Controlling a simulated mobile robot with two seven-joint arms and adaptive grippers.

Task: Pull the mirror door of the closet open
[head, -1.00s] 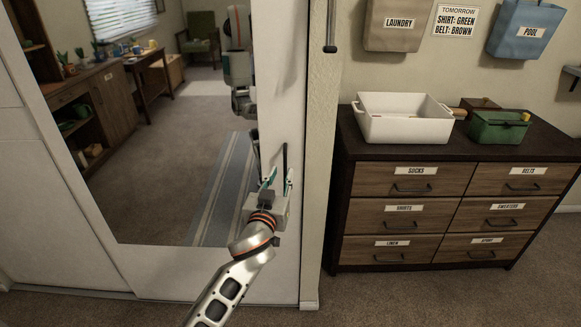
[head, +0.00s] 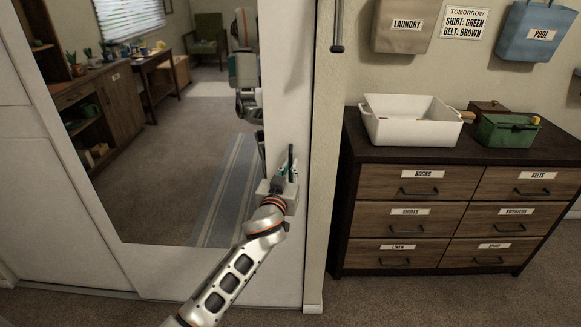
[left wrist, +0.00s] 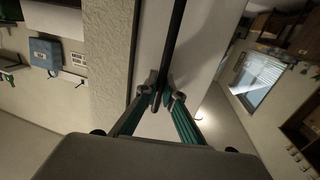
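The mirror door (head: 282,115) is a tall white frame around a large mirror pane (head: 170,200), standing flush beside the wall edge, so it looks closed. Its handle (head: 291,155) is a thin black vertical bar on the right side of the frame. It also shows in the left wrist view (left wrist: 176,35), running down between the fingertips. My left gripper (head: 285,170) is at the lower part of the handle. In the left wrist view its green-sided fingers (left wrist: 162,92) are closed in on the bar from both sides. My right gripper is not in view.
A dark dresser (head: 350,165) with labelled drawers stands to the right, bearing a white bin (head: 410,130) and a green box (head: 505,135). A black rod (head: 337,25) hangs near the wall edge. Carpet (head: 380,300) lies clear in front. The mirror reflects the room.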

